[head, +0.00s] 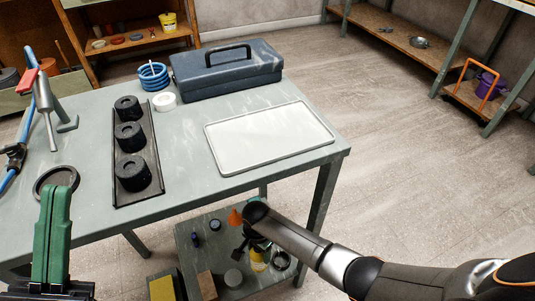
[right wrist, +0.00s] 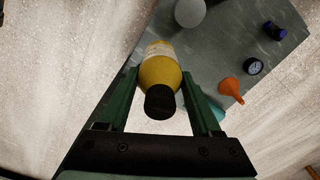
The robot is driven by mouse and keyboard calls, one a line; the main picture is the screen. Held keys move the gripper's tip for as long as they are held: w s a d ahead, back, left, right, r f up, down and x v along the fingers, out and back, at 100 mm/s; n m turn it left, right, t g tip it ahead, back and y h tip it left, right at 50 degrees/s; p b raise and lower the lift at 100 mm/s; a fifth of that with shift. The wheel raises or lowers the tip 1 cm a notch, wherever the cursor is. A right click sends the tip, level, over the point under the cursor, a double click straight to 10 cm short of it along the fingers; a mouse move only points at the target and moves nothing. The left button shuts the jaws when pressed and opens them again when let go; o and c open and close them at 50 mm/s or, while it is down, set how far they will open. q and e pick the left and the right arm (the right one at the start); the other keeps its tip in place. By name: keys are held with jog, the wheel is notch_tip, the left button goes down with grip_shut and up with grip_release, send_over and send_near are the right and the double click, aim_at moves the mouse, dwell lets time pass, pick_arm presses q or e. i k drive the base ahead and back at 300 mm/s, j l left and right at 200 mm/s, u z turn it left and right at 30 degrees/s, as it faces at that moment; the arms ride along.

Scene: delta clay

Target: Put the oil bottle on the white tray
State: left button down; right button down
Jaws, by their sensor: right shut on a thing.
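The oil bottle, yellow with a black cap and a pale label, shows in the right wrist view (right wrist: 160,72) and low in the head view (head: 258,265). My right gripper (right wrist: 159,82) is shut on it, one green finger on each side. It is down at the lower shelf, below the table's front edge; I cannot tell whether the bottle touches the shelf. The white tray (head: 268,138) lies flat and empty on the right part of the tabletop. My left gripper (head: 57,190) has its green fingers together and empty, near the table's front left.
The table (head: 190,170) also bears a blue toolbox (head: 227,72), a black rack with round black pieces (head: 122,195), a blue coil (head: 153,76) and a white roll (head: 164,101). An orange funnel (head: 235,217) and small items share the lower shelf (right wrist: 228,45).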

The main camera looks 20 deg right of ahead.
aim_at(293, 127)
jog(key=k+l, duration=0.4)
jog(key=l, duration=0.45)
jog(key=i+l, duration=0.1)
jog(key=l, duration=0.3)
jog(key=u, duration=0.05)
